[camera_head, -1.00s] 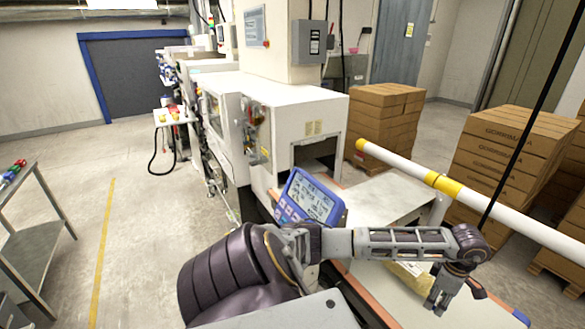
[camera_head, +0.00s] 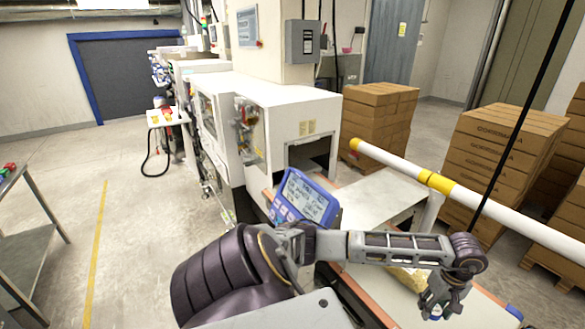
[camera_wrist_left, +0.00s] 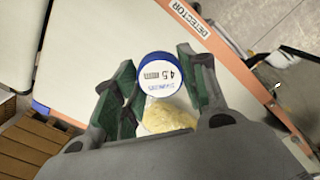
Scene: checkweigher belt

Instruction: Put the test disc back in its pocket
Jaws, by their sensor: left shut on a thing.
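The test disc (camera_wrist_left: 161,78) has a blue rim and a white face marked 4.5 mm. In the left wrist view it sits between the fingertips of my left gripper (camera_wrist_left: 160,82), which is shut on it. In the head view my left gripper (camera_head: 438,306) points down over the right part of the belt table, and a small blue and white bit of the disc (camera_head: 436,315) shows at its tips. I cannot make out the disc's pocket in either view. My right gripper is not in view.
A pale yellow product (camera_wrist_left: 170,115) lies beneath the gripper. The orange-edged table (camera_wrist_left: 95,60) carries a DETECTOR label. A white and yellow pole (camera_head: 450,186) crosses behind the wrist. Stacked cartons (camera_head: 500,150) stand behind.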

